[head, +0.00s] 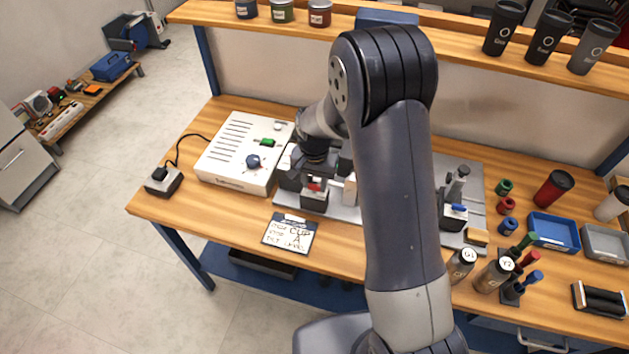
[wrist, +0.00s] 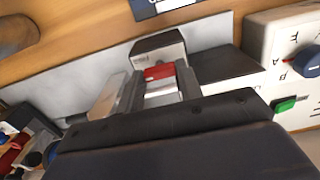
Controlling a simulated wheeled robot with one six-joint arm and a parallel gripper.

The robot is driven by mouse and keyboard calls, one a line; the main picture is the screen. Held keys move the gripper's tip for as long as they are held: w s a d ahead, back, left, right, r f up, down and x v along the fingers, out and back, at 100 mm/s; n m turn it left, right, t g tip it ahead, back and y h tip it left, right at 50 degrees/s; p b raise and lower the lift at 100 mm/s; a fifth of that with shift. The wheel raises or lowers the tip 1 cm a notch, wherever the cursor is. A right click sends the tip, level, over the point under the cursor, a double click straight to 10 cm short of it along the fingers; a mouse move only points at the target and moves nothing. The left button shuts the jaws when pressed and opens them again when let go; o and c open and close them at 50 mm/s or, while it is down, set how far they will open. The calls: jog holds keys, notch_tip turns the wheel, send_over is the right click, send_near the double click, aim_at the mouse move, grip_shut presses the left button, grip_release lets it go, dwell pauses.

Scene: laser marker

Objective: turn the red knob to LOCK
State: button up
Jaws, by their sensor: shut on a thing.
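The red knob (head: 314,187) sits on a small dark block (head: 313,201) on the grey plate, right of the white box. In the wrist view the red knob (wrist: 158,72) shows between the two fingers of my gripper (wrist: 160,88), in front of the dark block (wrist: 158,45). My gripper (head: 315,179) comes down on it from above and is shut on it. The fingers hide most of the knob, and I cannot read its direction. No LOCK mark is legible.
The white box (head: 237,150) carries a blue knob (head: 253,161) and a green switch (head: 267,142). A handwritten card (head: 290,232) lies at the front edge. A second fixture with a blue lever (head: 458,209) stands right of my arm. The shelf with tumblers (head: 503,27) runs overhead.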

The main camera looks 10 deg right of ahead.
jog(key=shift+n+b, duration=0.35)
jog(key=shift+n, duration=0.05)
jog(key=shift+c, duration=0.2)
jog(key=n+b, duration=0.2)
jog(key=n, duration=0.1)
jog(key=shift+f, duration=0.1)
jog(key=n+b, duration=0.2)
jog(key=n, duration=0.3)
jog(key=n+b, duration=0.1)
jog(key=n, duration=0.3)
jog(key=shift+n, duration=0.4)
jog(key=n+b, duration=0.1)
jog(key=n, duration=0.3)
jog(key=shift+n, duration=0.3)
jog(key=o, duration=1)
jog(key=shift+s+a, duration=0.1)
jog(key=shift+r, duration=0.25)
